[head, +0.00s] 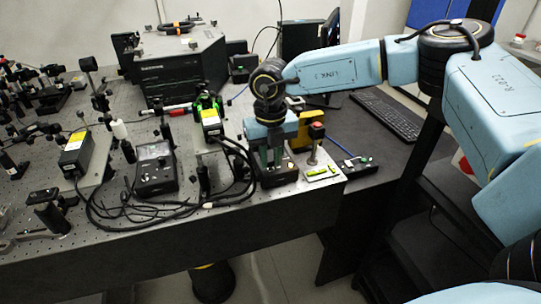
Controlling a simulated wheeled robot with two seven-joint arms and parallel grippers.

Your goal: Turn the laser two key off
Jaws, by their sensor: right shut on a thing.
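My right gripper (271,160) comes down from above onto a black control box (283,178) at the front edge of the bench. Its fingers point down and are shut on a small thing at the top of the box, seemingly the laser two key. The key itself is hidden by the fingers, so its angle cannot be told. A small light glows on the box's front. A similar black box with a display (156,168) stands further left. My left gripper is not in view.
A silver plate with a red-topped post (316,143) stands just right of the gripper. Black cables (215,200) loop along the bench front. A yellow-labelled laser head (211,122) is to the left. A large dark instrument (176,66) and a keyboard (388,116) lie behind.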

